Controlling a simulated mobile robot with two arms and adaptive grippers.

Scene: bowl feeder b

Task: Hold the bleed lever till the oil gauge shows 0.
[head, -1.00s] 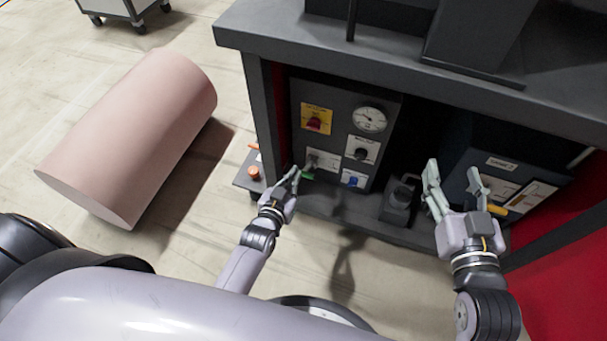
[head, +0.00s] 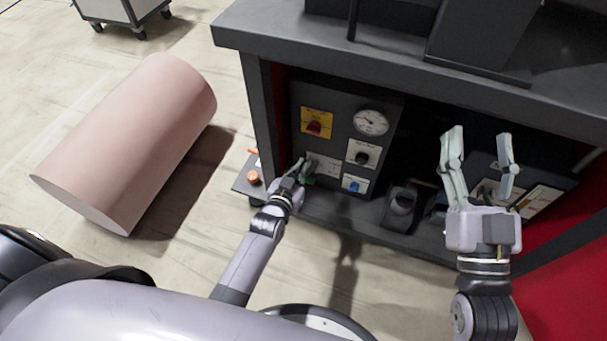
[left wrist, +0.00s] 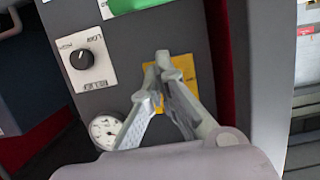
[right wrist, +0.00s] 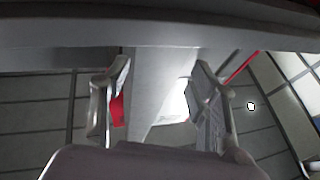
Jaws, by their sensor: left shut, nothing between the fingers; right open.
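The round white oil gauge (head: 371,122) is at the upper right of the dark control panel; its reading is too small to tell. It also shows in the left wrist view (left wrist: 105,130). My left gripper (head: 299,168) is shut and empty at the panel's lower left, before a pale plate (head: 325,165) and a green part (head: 308,181). Whether it touches them cannot be told. A green part (left wrist: 135,4) shows at the left wrist view's top edge. I cannot identify the bleed lever for certain. My right gripper (head: 480,140) is open and empty, right of the panel.
The panel also has a red switch on a yellow plate (head: 317,122), a black knob (head: 361,157) and a blue knob (head: 354,186). The dark bench top (head: 400,65) overhangs it. An orange knob (head: 253,177) is left. A pink cylinder (head: 130,140) lies on the floor.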

